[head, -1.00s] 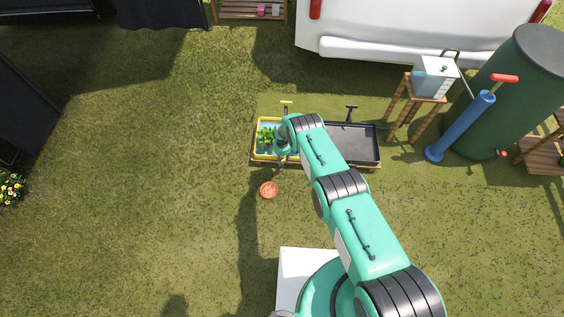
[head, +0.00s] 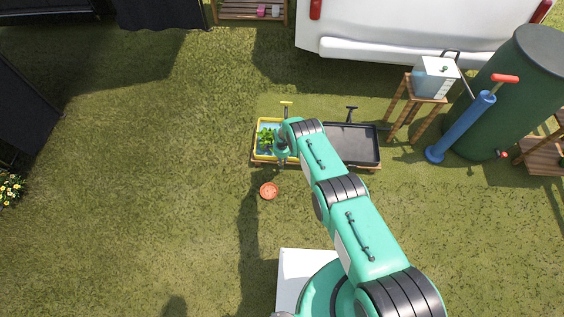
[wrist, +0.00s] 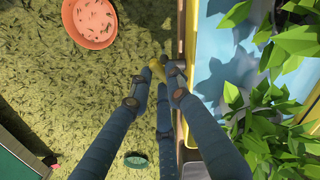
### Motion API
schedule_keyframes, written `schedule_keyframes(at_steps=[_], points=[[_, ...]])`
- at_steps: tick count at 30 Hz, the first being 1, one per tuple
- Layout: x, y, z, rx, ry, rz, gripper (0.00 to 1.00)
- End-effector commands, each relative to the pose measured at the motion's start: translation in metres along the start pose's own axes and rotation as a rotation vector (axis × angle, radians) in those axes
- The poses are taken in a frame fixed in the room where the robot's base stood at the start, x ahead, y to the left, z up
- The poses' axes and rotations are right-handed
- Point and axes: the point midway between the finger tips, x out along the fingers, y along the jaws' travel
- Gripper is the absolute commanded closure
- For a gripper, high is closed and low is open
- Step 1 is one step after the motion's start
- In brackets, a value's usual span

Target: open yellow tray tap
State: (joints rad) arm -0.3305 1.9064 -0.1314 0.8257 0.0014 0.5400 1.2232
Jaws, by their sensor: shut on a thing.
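The yellow tray (head: 257,140) stands at mid-picture in the head view, with blue inside and green plants in it. Its yellow rim and wooden edge also run down the wrist view (wrist: 191,30).
An orange dish (wrist: 90,22) lies on the grass near the tray. Leafy plants (wrist: 275,85) overhang close to the right of my fingers. A black tray (head: 352,143) adjoins the yellow one. A yellow-handled post (head: 286,104) stands behind it. Open grass lies to the left.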

Motion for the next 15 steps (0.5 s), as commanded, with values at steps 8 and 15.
schedule_keyframes(at_steps=[8, 15], points=[[-0.0005, -0.0002, -0.0005, -0.037, 0.000, 0.000, 1.00], [-0.0002, 0.0007, -0.0011, -0.150, 0.001, 0.001, 1.00]])
